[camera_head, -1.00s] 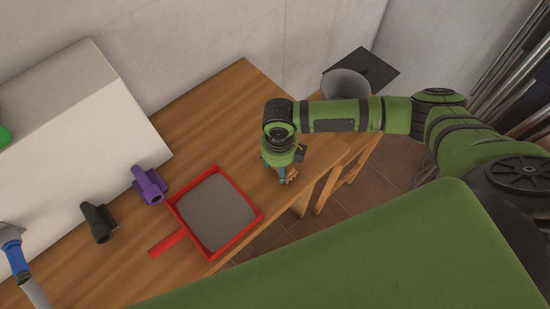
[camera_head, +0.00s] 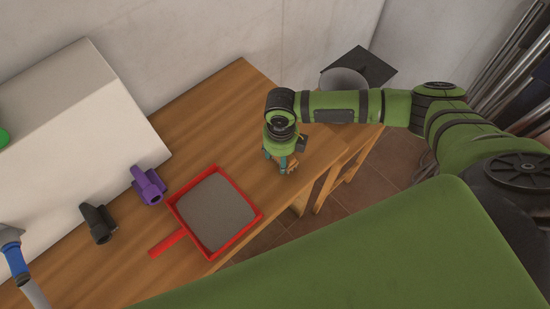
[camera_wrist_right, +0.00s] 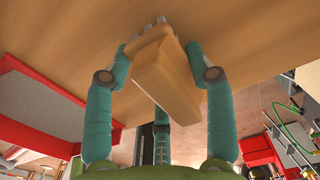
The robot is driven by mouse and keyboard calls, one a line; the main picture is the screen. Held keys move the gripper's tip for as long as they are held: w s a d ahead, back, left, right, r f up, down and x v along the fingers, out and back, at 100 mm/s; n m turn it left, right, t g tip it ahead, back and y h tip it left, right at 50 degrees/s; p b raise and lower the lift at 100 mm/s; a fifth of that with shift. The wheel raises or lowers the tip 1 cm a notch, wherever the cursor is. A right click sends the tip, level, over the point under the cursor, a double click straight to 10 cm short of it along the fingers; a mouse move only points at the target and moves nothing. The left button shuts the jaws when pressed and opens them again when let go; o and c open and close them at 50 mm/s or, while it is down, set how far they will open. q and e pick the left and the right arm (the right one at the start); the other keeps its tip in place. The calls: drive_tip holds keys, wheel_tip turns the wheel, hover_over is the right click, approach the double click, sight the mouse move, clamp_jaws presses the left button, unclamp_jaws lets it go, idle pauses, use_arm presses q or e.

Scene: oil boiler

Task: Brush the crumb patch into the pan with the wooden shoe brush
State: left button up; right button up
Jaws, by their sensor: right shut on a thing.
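My right gripper (camera_head: 281,166) is over the wooden table, to the right of the red pan (camera_head: 256,225). In the right wrist view its teal fingers (camera_wrist_right: 160,75) are shut on the wooden shoe brush (camera_wrist_right: 163,75). The brush is a tan block with pale bristles at its far end, close to the tabletop; I cannot tell if they touch it. In the head view only a small part of the brush (camera_head: 293,163) shows. The pan has a grey floor and a handle towards the lower left. I cannot make out the crumb patch. My left gripper is not in view.
A purple holder (camera_head: 150,187) and a black one (camera_head: 98,222) stand left of the pan, before a large white casing (camera_head: 75,110). A blue-and-grey tool (camera_head: 17,263) is at the lower left. Bare table (camera_head: 215,110) lies behind the pan.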

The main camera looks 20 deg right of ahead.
drive_tip(key=shift+w+d+f, duration=0.1)
drive_tip(key=shift+d, duration=0.6)
